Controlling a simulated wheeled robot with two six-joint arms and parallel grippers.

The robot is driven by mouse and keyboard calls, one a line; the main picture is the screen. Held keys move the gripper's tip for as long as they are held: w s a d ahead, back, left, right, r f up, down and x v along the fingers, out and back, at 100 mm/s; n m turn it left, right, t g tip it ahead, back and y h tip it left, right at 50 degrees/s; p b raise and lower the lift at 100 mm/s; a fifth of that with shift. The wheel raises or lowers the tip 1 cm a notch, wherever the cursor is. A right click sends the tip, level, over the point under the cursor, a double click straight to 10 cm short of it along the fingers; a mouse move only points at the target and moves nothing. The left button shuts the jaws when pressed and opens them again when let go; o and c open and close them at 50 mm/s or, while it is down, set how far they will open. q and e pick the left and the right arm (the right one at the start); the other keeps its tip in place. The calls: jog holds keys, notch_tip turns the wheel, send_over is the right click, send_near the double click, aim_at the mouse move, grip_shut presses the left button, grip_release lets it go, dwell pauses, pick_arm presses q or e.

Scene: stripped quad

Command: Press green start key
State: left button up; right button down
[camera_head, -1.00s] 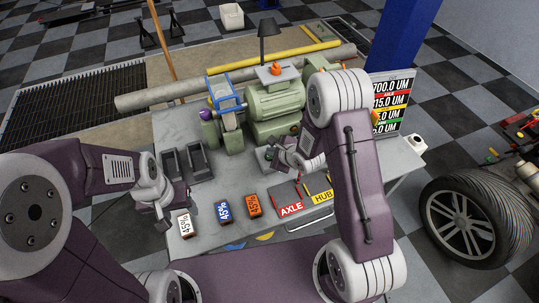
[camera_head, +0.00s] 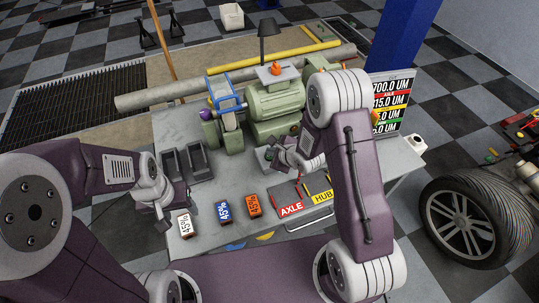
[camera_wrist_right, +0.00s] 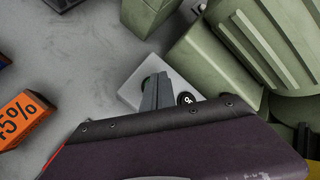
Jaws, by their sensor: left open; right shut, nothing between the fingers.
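The grey switch box (camera_wrist_right: 130,92) sits on the bench in front of the green machine. It also shows in the head view (camera_head: 261,158), partly covered by my right gripper. On the box, the green start key (camera_wrist_right: 147,81) peeks out beside my right fingertips, which hide most of it. A black key (camera_wrist_right: 186,98) with a white mark is to its right. My right gripper (camera_wrist_right: 158,78) is shut and empty, with its tips at the green key; I cannot tell whether they touch it. It shows in the head view (camera_head: 271,155). My left gripper (camera_head: 164,225) is open and empty at the bench's left edge.
White (camera_head: 185,224), blue (camera_head: 224,212) and orange (camera_head: 254,205) percent blocks stand along the front of the bench (camera_head: 205,193). The orange one is also in the wrist view (camera_wrist_right: 22,118). AXLE (camera_head: 290,209) and HUB (camera_head: 322,196) labels lie right of them. The green machine (camera_head: 275,103) blocks the back.

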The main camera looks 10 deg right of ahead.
jog(key=shift+f, duration=0.45)
jog(key=shift+r+p, duration=0.45)
jog(key=shift+p, duration=0.05)
notch_tip(320, 180, up, 6)
jog(key=p, duration=0.6)
jog(key=shift+r, duration=0.15)
